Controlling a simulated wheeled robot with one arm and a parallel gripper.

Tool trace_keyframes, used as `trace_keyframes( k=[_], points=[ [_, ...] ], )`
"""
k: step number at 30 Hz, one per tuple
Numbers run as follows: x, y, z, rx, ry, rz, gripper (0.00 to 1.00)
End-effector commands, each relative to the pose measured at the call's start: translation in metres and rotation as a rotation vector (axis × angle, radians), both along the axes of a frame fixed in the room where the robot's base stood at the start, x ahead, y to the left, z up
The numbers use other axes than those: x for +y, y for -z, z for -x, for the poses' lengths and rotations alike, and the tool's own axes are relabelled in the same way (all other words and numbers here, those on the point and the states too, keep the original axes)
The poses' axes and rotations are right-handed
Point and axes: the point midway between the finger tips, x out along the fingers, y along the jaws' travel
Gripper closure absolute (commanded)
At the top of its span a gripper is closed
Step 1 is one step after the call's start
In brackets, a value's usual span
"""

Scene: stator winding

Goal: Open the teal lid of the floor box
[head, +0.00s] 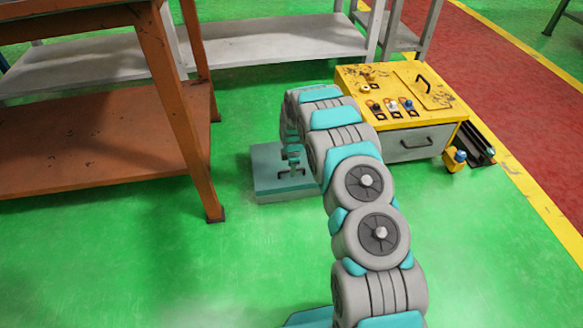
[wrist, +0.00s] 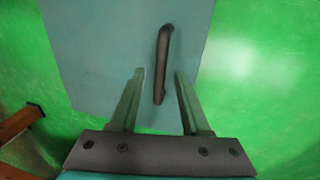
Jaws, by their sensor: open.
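The floor box (head: 290,194) stands on the green floor left of the yellow cabinet, partly behind my arm in the head view. Its teal lid (head: 265,172) looks shut and flat. The lid (wrist: 90,40) fills the upper middle of the wrist view. A dark bar handle (wrist: 162,62) is on the lid; in the head view the handle (head: 284,174) shows below my gripper (head: 292,165). In the wrist view my gripper (wrist: 160,75) is open, its two fingers on either side of the handle's near end. I cannot tell whether they touch it.
A yellow cabinet (head: 405,100) with a grey drawer stands to the right of the box. An orange-brown workbench (head: 165,100) is on the left, its leg near the box. A grey shelf (head: 270,48) is behind. Green floor (head: 180,260) in front is clear.

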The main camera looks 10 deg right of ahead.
Motion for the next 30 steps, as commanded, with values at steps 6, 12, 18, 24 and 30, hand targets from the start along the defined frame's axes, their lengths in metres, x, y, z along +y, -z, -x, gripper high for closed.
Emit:
trace_keyframes(
  k=[6, 12, 18, 24, 30],
  points=[
    [0.0000, -0.0003, 0.0003, 0.001, 0.000, 0.000, 0.67],
    [0.0001, -0.0004, 0.0003, 0.001, 0.000, 0.000, 0.89],
    [0.0002, -0.0005, 0.0003, 0.001, 0.000, 0.000, 1.00],
    [0.0002, -0.0004, 0.0004, 0.001, 0.000, 0.000, 1.00],
    [0.0002, -0.0004, 0.0005, 0.001, 0.000, 0.000, 1.00]
  ],
)
